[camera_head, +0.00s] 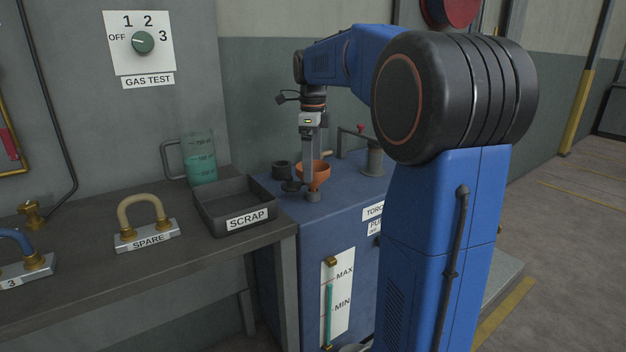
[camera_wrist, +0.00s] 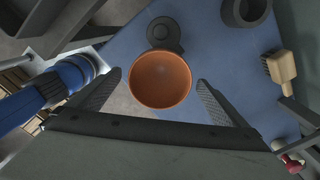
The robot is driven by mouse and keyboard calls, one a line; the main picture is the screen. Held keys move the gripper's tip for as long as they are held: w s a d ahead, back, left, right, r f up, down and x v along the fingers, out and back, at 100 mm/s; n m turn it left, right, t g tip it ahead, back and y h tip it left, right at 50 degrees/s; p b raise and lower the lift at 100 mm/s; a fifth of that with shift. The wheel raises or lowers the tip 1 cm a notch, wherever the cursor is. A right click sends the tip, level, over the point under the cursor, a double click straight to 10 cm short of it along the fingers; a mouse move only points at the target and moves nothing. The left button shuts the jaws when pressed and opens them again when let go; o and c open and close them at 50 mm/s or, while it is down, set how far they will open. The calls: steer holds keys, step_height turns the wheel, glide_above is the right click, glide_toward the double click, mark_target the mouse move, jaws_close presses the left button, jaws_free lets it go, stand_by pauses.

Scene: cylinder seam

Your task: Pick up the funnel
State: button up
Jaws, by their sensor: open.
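The orange funnel (camera_head: 316,171) stands upright on top of the blue cabinet, its lower end at a dark fitting near the cabinet's front edge. In the wrist view the funnel (camera_wrist: 160,79) shows as a round orange bowl seen from above. My gripper (camera_head: 311,154) points down at the funnel. In the wrist view its two fingers lie apart, one left and one right of the bowl, with gaps on both sides. The gripper (camera_wrist: 160,88) is open and holds nothing. The funnel's spout is hidden in the wrist view.
A dark cap (camera_head: 292,186) lies close beside the funnel, with a dark cup (camera_head: 281,169) behind it. A pipe with a red handle (camera_head: 361,129) rises to the right. The scrap tray (camera_head: 268,214) and a measuring jug (camera_head: 201,160) stand on the bench to the left.

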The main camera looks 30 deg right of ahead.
mark_target(314, 183)
steer(key=shift+f, duration=2.85)
steer(key=c, duration=1.1)
steer(key=shift+c, duration=0.2)
steer(key=shift+r, duration=0.15)
